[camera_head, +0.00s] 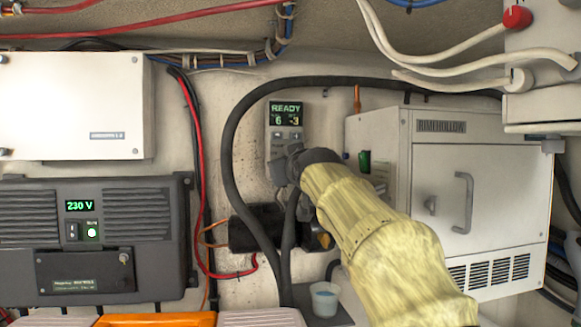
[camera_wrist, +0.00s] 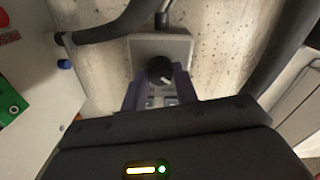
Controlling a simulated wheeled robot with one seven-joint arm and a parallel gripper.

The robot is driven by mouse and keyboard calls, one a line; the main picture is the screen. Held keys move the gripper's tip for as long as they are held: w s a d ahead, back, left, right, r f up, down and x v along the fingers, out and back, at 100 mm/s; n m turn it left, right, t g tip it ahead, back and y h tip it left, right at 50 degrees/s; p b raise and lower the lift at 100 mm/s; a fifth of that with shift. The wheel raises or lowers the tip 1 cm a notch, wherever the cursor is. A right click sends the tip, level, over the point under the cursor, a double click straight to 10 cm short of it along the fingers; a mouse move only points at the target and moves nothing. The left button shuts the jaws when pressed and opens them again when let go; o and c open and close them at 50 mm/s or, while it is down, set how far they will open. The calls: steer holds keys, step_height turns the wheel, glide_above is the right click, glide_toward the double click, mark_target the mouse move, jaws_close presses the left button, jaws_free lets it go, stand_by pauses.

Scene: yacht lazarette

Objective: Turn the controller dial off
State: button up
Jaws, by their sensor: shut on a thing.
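The controller is a narrow grey wall panel (camera_head: 285,113) in the middle of the head view. Its green display reads "READY" with "6" and "-3" beneath. My gripper (camera_head: 284,167) reaches its lower part and hides the dial there. In the wrist view the controller's pale housing (camera_wrist: 180,47) shows with a round black dial (camera_wrist: 160,70) carrying a light mark. The purple-grey fingers of my gripper (camera_wrist: 159,80) stand on either side of the dial and are shut on it. The exact contact is partly hidden.
A thick black hose (camera_head: 229,150) loops closely around the controller. A white cabinet (camera_head: 480,165) with a handle stands to the right. A dark inverter (camera_head: 100,235) showing "230 V" is at left, below a white box (camera_head: 75,105). A small cup (camera_head: 324,299) sits below my arm.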

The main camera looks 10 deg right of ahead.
steer(key=shift+r+n, duration=0.2)
steer(key=shift+n, duration=1.1)
steer(key=o, duration=1)
steer(key=shift+w+f, duration=0.1)
steer(key=shift+s, duration=0.2)
steer(key=s+b, duration=0.4)
steer(key=s, duration=1.3)
steer(key=shift+s, duration=0.1)
steer(key=shift+d+f, duration=0.1)
